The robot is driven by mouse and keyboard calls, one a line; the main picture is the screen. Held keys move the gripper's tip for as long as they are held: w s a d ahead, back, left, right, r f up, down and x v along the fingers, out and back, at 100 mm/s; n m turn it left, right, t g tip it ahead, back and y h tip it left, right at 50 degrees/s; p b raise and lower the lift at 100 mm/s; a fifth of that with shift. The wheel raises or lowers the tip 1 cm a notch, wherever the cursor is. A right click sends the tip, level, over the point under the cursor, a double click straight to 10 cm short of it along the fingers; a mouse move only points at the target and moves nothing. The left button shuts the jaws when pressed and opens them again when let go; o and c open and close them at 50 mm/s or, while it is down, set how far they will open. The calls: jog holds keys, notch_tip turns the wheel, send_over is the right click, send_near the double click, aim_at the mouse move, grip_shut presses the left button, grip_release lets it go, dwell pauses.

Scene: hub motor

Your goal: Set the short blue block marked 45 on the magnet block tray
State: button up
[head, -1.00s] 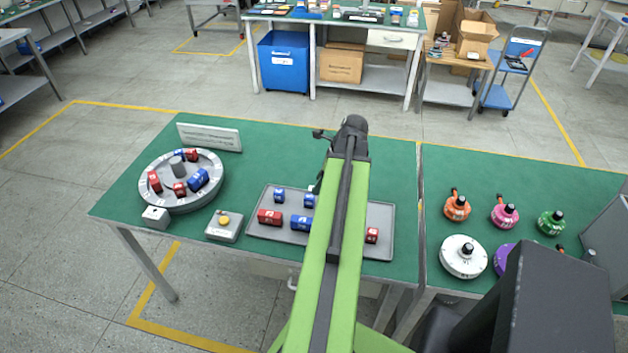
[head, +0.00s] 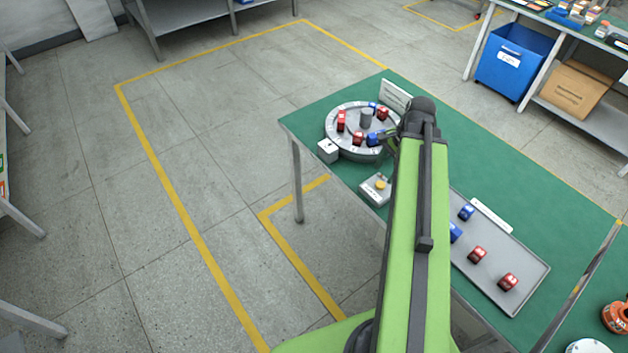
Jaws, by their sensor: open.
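The round grey ring fixture (head: 336,143) stands at the back left of the green table. It holds red and blue blocks around a grey centre post. A larger blue block (head: 373,139) sits at its right front and a smaller blue one (head: 372,105) at its back. My gripper (head: 388,136) is open beside the larger blue block, partly hidden by my arm; contact is unclear. The grey magnet block tray (head: 529,266) lies to the right, partly behind my arm. Blue blocks (head: 466,212) and red blocks (head: 477,254) are on it. No 45 is readable.
A button box (head: 376,188) lies between the ring fixture and the tray. A small white box (head: 327,151) stands at the fixture's left. A sign plate (head: 395,97) stands behind it. Green table surface right of the tray is clear.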

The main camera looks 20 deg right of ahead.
jog(key=w+a+n, duration=0.2)
jog(key=a+n, duration=0.5)
jog(key=a, duration=0.6)
jog(key=w+a+n+g+h, duration=0.1)
jog(key=w+a+n, duration=0.1)
jog(key=a+n, duration=0.6)
jog(key=a, duration=0.6)
jog(key=shift+w+f+h, duration=0.2)
jog(key=shift+w+h, duration=0.1)
jog(key=shift+w, duration=0.05)
